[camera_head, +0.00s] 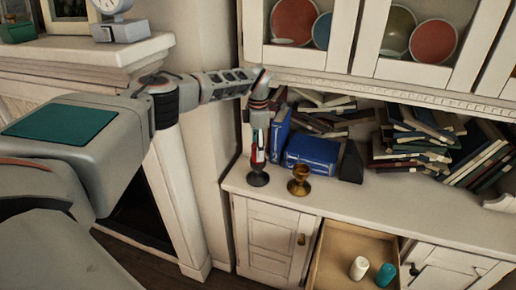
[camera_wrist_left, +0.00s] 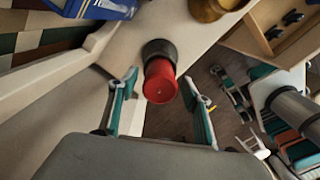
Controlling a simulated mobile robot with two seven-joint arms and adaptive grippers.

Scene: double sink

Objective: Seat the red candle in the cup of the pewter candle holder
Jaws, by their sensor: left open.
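The red candle (camera_head: 260,156) stands upright over the dark pewter candle holder (camera_head: 258,179) at the left end of the cabinet top. In the left wrist view the red candle (camera_wrist_left: 160,82) rises from the dark cup of the holder (camera_wrist_left: 158,48) and looks in line with it. Its lower end is hidden, so how deep it sits cannot be seen. My left gripper (camera_head: 258,148) is above the holder. In the wrist view its open fingers (camera_wrist_left: 160,90) are on either side of the candle, with gaps visible. My right gripper is not in view.
A brass goblet (camera_head: 300,180) stands just right of the holder. Blue books (camera_head: 312,154) and a black wedge (camera_head: 350,163) are behind. An open drawer (camera_head: 335,262) below holds a white shaker (camera_head: 358,268) and a teal shaker (camera_head: 385,274). The counter to the right is clear.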

